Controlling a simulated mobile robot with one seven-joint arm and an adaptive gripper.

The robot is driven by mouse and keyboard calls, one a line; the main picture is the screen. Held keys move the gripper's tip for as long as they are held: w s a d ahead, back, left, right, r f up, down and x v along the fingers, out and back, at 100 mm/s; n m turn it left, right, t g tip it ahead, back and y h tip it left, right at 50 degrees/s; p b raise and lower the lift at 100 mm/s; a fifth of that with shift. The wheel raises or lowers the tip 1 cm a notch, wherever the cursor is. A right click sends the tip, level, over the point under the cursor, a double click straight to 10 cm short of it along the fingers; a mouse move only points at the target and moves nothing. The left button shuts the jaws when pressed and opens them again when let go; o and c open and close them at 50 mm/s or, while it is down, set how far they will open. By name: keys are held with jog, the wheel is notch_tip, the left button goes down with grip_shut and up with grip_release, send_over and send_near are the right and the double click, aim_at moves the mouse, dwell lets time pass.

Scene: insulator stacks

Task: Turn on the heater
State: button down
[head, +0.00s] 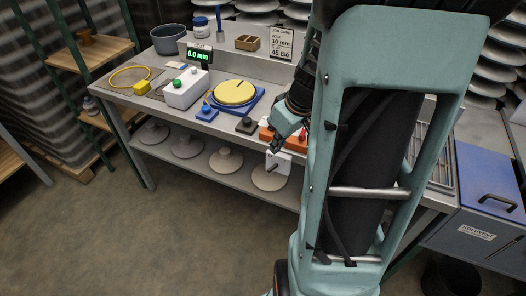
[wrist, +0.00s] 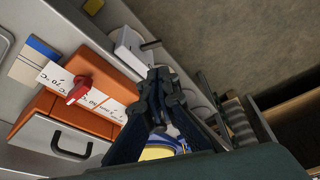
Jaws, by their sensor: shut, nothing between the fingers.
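The heater is an orange box (wrist: 93,62) with a white scale strip marked in °C and a red knob (wrist: 79,90). In the head view only part of the orange box (head: 267,135) shows beside my arm. A white box (wrist: 128,46) with a dark lever (wrist: 151,44) sits at the heater's end; the white box (head: 283,161) also shows at the bench front in the head view. My gripper (wrist: 162,78) is shut and empty, its tips close to the white box and lever. I cannot tell whether they touch.
A yellow disc (head: 234,93) on a blue base, a white box with buttons (head: 185,90) and a grey bin (head: 169,39) stand on the bench (head: 150,105). A blue cabinet (head: 490,200) is at right. My arm hides the bench's right part.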

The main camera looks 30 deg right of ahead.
aim_at(268, 162)
jog(key=shift+f, duration=0.15)
jog(key=b+x, duration=0.2)
jog(key=x, duration=0.7)
jog(key=shift+w+f, duration=0.15)
jog(key=shift+f, duration=0.25)
